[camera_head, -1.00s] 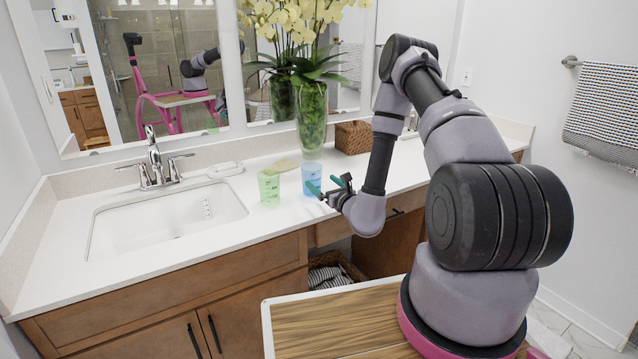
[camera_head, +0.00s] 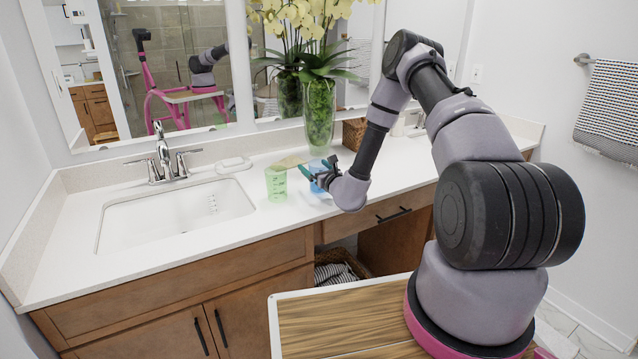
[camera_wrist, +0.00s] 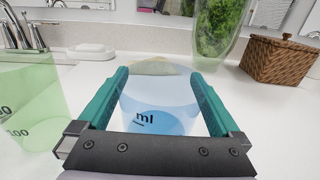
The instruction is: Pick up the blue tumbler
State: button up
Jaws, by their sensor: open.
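The blue tumbler (camera_wrist: 160,108) stands upright on the white counter, translucent, with dark "ml" lettering. In the wrist view it is between the two teal fingers of my open gripper (camera_wrist: 160,92), one finger on each side. I cannot tell whether either finger touches it. In the head view the tumbler (camera_head: 317,178) is partly hidden behind my gripper (camera_head: 318,173), which is low over the counter.
A green tumbler (camera_head: 276,183) stands close on the left. A glass vase of orchids (camera_head: 319,112) and a wicker box (camera_wrist: 279,60) stand behind. A soap dish (camera_wrist: 91,51) and the sink (camera_head: 175,218) are to the left.

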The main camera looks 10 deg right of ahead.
jog(key=c, duration=1.4)
jog(key=shift+o, duration=0.2)
jog(key=shift+r, duration=4.6)
jog(key=s+d+f+m+h, duration=0.1)
jog(key=s+d+m+h, duration=0.2)
jog(key=s+d, duration=0.7)
jog(key=s+h, duration=0.2)
jog(key=s, duration=0.1)
jog(key=shift+f+t, duration=0.25)
jog(key=shift+t, duration=0.05)
jog(key=shift+a, duration=0.15)
